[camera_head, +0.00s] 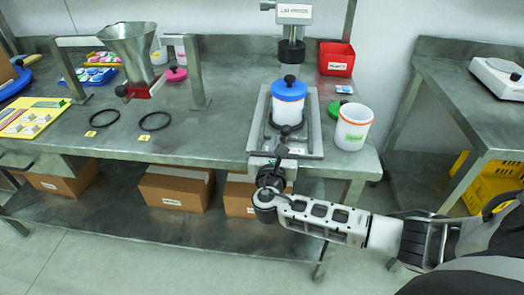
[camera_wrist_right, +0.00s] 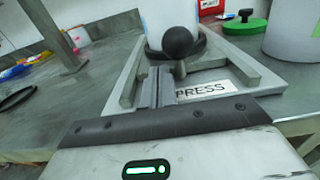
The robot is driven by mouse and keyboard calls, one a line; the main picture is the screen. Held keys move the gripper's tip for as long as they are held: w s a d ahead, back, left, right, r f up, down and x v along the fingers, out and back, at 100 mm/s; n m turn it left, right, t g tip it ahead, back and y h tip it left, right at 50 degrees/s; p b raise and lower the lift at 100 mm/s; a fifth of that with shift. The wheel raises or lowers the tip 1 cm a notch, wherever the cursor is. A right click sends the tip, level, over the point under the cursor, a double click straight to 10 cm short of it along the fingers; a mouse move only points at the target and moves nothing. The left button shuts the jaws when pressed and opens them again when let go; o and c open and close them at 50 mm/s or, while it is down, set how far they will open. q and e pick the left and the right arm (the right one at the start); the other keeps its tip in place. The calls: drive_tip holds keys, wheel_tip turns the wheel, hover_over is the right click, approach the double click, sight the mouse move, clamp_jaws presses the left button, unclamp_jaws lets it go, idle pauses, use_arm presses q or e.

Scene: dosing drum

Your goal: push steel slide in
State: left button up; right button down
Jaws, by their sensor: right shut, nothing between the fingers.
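The steel slide lies between the rails of the lid press base (camera_head: 315,145), mostly hidden by what stands on it. Its black ball knob (camera_wrist_right: 178,41) on a short steel stem faces me in the right wrist view. A white tub (camera_head: 287,112) with a blue lid (camera_head: 290,90) stands upright in a dark ring on the slide. My right gripper (camera_head: 282,150) is at the front of the base. Its closed fingers (camera_wrist_right: 158,85) are empty and point at the knob; I cannot tell whether they touch it. My left gripper is not in view.
The press head (camera_head: 291,50) hangs above the blue lid. A white tub with an orange rim (camera_head: 353,127) and a green lid (camera_head: 335,108) stand right of the base. A red bin (camera_head: 337,59) is behind. A steel hopper (camera_head: 131,50) and black rings (camera_head: 154,121) are at left.

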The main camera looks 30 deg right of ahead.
drive_tip(key=shift+d, duration=0.1)
drive_tip(key=shift+s+a, duration=0.2)
drive_tip(key=p+v, duration=0.2)
drive_tip(key=v, duration=1.1)
drive_tip(key=s+a+f+m+g+y, duration=0.2)
drive_tip(key=s+a+f+m+y, duration=0.15)
drive_tip(key=f+m, duration=0.2)
drive_tip(key=s+a+f+m+g+y, duration=0.2)
drive_tip(key=s+f+m+g+y, duration=0.15)
drive_tip(key=f, duration=0.25)
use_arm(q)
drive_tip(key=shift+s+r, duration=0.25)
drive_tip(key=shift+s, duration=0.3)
use_arm(e)
drive_tip(key=s+a+m+y, duration=0.2)
drive_tip(key=s+m+y, duration=0.1)
drive_tip(key=m, duration=0.5)
drive_tip(key=s+a+r+m+t+y, duration=0.1)
drive_tip(key=s+a+m+y, duration=0.1)
drive_tip(key=m, duration=0.7)
drive_tip(key=shift+s+r+y, duration=0.15)
drive_tip(key=shift+s+y, duration=0.4)
drive_tip(key=shift+y, duration=0.25)
